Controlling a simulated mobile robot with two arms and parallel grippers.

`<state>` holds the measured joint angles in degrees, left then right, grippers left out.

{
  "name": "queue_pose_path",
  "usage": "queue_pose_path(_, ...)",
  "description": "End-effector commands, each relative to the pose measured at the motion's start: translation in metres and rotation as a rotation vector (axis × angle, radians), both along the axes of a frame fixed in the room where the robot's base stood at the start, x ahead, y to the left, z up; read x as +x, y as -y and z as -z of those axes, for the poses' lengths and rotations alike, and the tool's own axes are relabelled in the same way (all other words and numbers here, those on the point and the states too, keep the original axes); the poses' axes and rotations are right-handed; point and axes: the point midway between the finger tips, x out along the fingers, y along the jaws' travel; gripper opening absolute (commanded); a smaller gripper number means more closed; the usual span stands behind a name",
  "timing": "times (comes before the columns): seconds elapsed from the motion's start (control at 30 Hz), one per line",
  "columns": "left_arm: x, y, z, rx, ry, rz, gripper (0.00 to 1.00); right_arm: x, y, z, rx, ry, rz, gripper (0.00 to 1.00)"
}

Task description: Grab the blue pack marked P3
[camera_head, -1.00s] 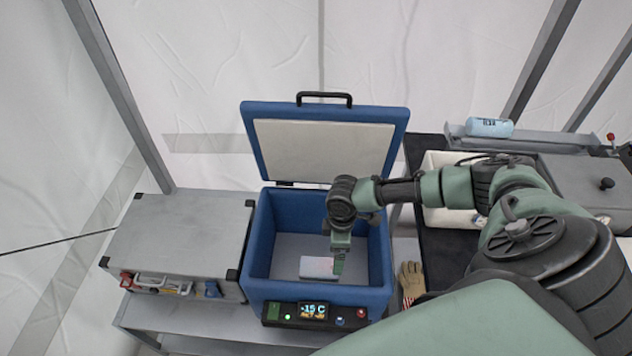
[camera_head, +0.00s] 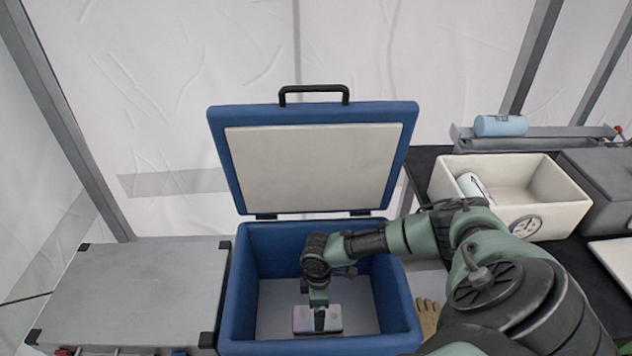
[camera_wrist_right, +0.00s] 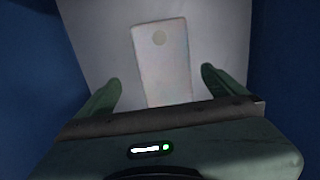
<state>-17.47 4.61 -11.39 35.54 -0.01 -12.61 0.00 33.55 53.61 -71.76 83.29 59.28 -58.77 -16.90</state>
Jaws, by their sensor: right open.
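A pale, flat pack (camera_head: 332,317) with faint pinkish and bluish tints lies on the floor of the open blue cooler box (camera_head: 238,300). In the right wrist view the pack (camera_wrist_right: 163,65) looks whitish with a round yellowish spot; I see no P3 mark on it. My right gripper (camera_head: 319,326) reaches down into the cooler over the pack. In the wrist view its two fingers (camera_wrist_right: 160,85) are open, one to each side of the pack's near part, with gaps showing. The left gripper is out of view.
The cooler's lid (camera_head: 315,165) stands open behind. A grey case (camera_head: 140,290) is at left. At right, a cream bin (camera_head: 540,195) holds a white cylinder (camera_head: 473,186), and a light blue roll (camera_head: 500,126) lies behind it. The cooler's blue walls closely surround my gripper.

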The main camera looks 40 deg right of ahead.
Motion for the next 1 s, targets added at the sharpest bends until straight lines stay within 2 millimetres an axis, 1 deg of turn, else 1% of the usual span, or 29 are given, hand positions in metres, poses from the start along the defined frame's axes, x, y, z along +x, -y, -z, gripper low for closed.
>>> queue_pose_path(0.1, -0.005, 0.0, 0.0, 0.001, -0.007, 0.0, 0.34, -0.002, -0.003, 0.014, 0.0, -0.001, 0.0, 0.98)
queue_pose_path(0.2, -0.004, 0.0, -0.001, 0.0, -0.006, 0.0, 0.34, -0.005, -0.007, 0.03, 0.001, -0.002, -0.001, 0.98)
queue_pose_path(0.33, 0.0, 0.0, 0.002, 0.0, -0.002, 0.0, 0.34, -0.005, -0.006, 0.048, -0.001, -0.001, 0.002, 0.98)
queue_pose_path(0.43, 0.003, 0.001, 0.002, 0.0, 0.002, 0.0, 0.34, -0.005, -0.006, 0.053, -0.001, -0.001, 0.001, 0.98)
queue_pose_path(0.63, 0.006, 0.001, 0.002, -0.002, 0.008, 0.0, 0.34, -0.005, -0.006, 0.054, 0.0, 0.0, 0.0, 0.98)
queue_pose_path(0.67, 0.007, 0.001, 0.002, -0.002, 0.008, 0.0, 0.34, -0.005, -0.006, 0.053, 0.0, 0.0, 0.0, 0.95)
queue_pose_path(0.7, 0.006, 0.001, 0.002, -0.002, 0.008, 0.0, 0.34, -0.005, -0.006, 0.053, 0.0, 0.0, 0.0, 0.84)
queue_pose_path(0.77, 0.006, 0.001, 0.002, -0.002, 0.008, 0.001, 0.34, -0.005, -0.006, 0.053, 0.0, 0.0, 0.001, 0.68)
queue_pose_path(0.8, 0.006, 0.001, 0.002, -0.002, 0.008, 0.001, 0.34, -0.005, -0.006, 0.053, 0.0, 0.0, 0.001, 0.56)
queue_pose_path(0.87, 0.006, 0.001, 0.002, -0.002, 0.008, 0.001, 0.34, -0.005, -0.006, 0.053, 0.0, 0.0, 0.001, 0.4)
queue_pose_path(0.9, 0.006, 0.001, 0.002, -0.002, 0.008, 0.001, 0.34, -0.005, -0.006, 0.053, 0.0, 0.0, 0.001, 0.29)
queue_pose_path(0.93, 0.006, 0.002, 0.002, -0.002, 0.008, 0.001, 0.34, -0.005, -0.006, 0.053, 0.0, 0.0, 0.001, 0.2)
queue_pose_path(0.97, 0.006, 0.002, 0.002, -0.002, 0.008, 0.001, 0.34, -0.004, -0.006, 0.053, 0.0, 0.001, 0.001, 0.18)
queue_pose_path(1.0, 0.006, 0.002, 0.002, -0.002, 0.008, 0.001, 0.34, -0.004, -0.006, 0.053, 0.0, 0.001, 0.001, 0.18)
